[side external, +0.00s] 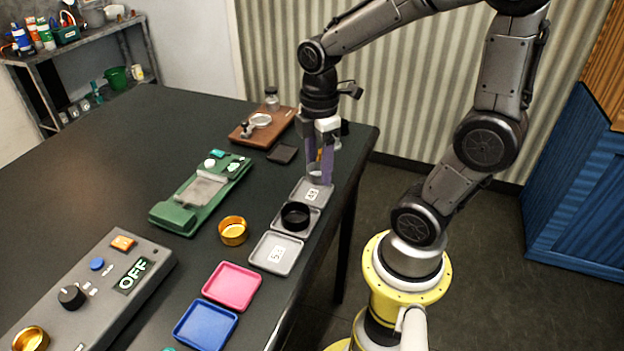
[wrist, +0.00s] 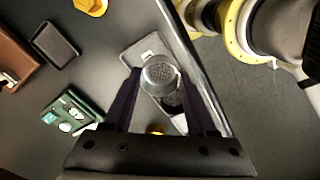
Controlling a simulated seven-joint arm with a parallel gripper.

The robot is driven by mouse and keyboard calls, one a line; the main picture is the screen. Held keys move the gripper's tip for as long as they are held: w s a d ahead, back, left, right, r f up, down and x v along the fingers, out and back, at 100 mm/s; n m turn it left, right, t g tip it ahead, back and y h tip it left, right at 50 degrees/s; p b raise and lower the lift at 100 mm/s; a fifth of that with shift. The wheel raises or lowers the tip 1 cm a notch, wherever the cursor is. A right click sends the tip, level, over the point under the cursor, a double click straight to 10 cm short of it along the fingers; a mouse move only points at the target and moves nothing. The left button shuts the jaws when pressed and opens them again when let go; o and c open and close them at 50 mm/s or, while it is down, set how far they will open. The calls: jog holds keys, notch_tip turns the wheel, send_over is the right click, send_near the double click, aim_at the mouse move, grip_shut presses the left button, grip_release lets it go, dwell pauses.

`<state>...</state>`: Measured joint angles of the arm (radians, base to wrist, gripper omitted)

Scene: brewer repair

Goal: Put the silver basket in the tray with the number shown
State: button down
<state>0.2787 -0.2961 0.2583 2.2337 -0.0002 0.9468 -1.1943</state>
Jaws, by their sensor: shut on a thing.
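My gripper (side external: 320,178) points down over the farthest of three grey number trays. In the wrist view, my gripper (wrist: 163,88) is shut on the silver basket (wrist: 160,74), a round metal piece with a perforated face. The fingers mostly hide the basket in the side view. The far grey tray (side external: 325,187) has a number label, too small to read surely. The middle grey tray (side external: 279,224) holds a black basket (side external: 295,215). The near grey tray (side external: 262,263) is empty and its label seems to read 53. The display (side external: 133,275) reads OFF.
A gold basket (side external: 233,231) stands left of the trays. Pink (side external: 232,286) and blue (side external: 205,325) trays lie nearer. A green device (side external: 202,194), a wooden board (side external: 250,133) and a grey control box (side external: 95,295) stand on the table. The trays lie near its right edge.

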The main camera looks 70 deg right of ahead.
aim_at(312, 195)
jog(key=shift+w+d+f, duration=0.1)
jog(key=shift+w+f, duration=0.35)
jog(key=shift+f, duration=0.1)
jog(key=shift+w+d+f, duration=0.1)
jog(key=shift+w+f, duration=0.1)
jog(key=shift+f, duration=0.8)
jog(key=shift+w+f, duration=0.15)
jog(key=shift+f, duration=0.8)
jog(key=shift+f, duration=0.15)
jog(key=shift+c, duration=1)
grip_release()
notch_tip(312, 195, up, 11)
jog(key=shift+r, duration=0.2)
jog(key=s+a+r+m+t, duration=0.1)
jog(key=s+a+m+t, duration=0.4)
jog(key=m, duration=0.5)
jog(key=shift+s+a+r+t, duration=0.25)
jog(key=shift+s+a+t, duration=0.05)
jog(key=shift+s+a, duration=0.4)
